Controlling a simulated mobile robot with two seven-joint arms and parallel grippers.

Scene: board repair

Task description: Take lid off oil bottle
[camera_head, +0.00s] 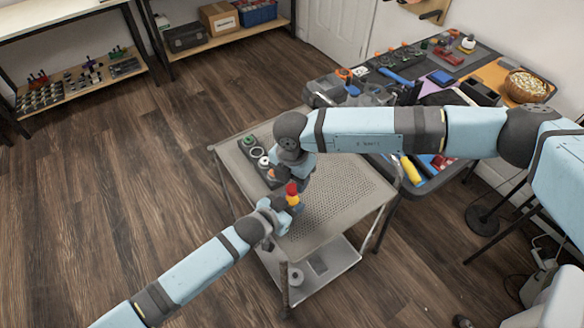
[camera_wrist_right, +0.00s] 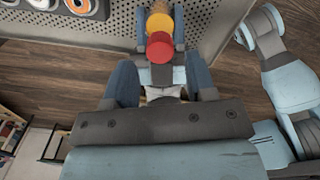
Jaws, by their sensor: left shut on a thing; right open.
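The oil bottle (camera_head: 293,200) is yellow with a red lid (camera_head: 291,188) on it. In the right wrist view the yellow body (camera_wrist_right: 160,21) shows just beyond the red lid (camera_wrist_right: 160,46). My left gripper (camera_head: 284,204) is shut on the bottle and holds it over the cart's near left edge. My right gripper (camera_head: 295,178) is open, close to the red lid.
The perforated metal cart top (camera_head: 330,200) lies under the bottle. A dark tray (camera_head: 246,146) with round parts sits at its left edge. A cluttered workbench stands at the right, with a wicker basket (camera_head: 526,86). The floor at left is clear.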

